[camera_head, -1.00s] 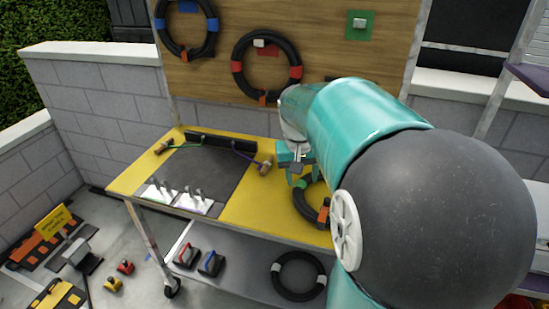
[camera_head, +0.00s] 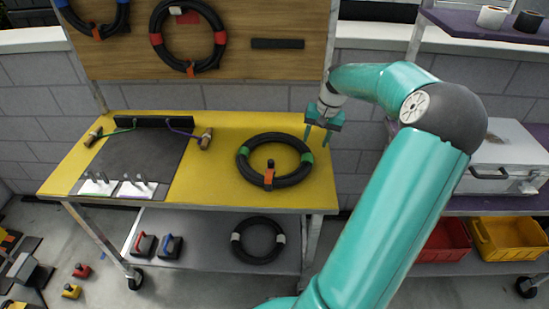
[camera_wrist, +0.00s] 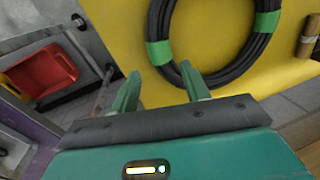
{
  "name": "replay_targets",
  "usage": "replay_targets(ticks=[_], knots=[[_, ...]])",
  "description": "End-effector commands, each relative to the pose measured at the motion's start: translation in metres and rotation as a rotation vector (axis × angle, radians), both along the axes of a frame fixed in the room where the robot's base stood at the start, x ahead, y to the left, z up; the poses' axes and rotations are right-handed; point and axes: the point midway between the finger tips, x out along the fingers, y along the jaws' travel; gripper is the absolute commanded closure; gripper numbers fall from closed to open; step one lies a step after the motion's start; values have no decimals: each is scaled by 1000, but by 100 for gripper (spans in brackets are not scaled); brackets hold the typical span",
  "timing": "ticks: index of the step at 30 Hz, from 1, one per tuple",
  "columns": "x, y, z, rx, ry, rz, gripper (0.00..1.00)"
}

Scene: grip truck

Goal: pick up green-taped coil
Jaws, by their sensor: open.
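The green-taped coil (camera_head: 275,160) is a black ring with green bands and an orange tag. It lies flat on the right part of the yellow table (camera_head: 215,190). My gripper (camera_head: 317,134) is open and empty above the table's right end, beside the coil's right side. In the wrist view the coil (camera_wrist: 203,84) shows beyond the fingers, partly cut off by the frame's top. One fingertip of my gripper (camera_wrist: 160,78) appears near the coil's rim and the other is apart from it. I cannot tell the exact height gap.
A white-taped coil (camera_head: 258,240) lies on the lower shelf. A red-taped coil (camera_head: 188,36) hangs on the wooden board. Dark pad (camera_head: 140,160) with levers fills the table's left. Right shelving holds a silver case (camera_head: 500,160), red bin (camera_head: 443,240) and yellow bin (camera_head: 510,238).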

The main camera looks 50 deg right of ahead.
Motion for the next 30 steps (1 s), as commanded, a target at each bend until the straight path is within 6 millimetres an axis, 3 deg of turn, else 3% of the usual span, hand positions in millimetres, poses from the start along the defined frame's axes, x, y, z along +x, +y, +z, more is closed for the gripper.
replay_targets(ticks=[4, 11, 19, 29, 30], knots=[[5, 4, -27, 3, 0, 3, 53], [8, 6, -44, 1, 0, 1, 53], [16, 10, -81, 3, 0, 3, 53], [18, 11, -90, -1, -1, 2, 53], [18, 11, -90, -1, -1, 2, 59]])
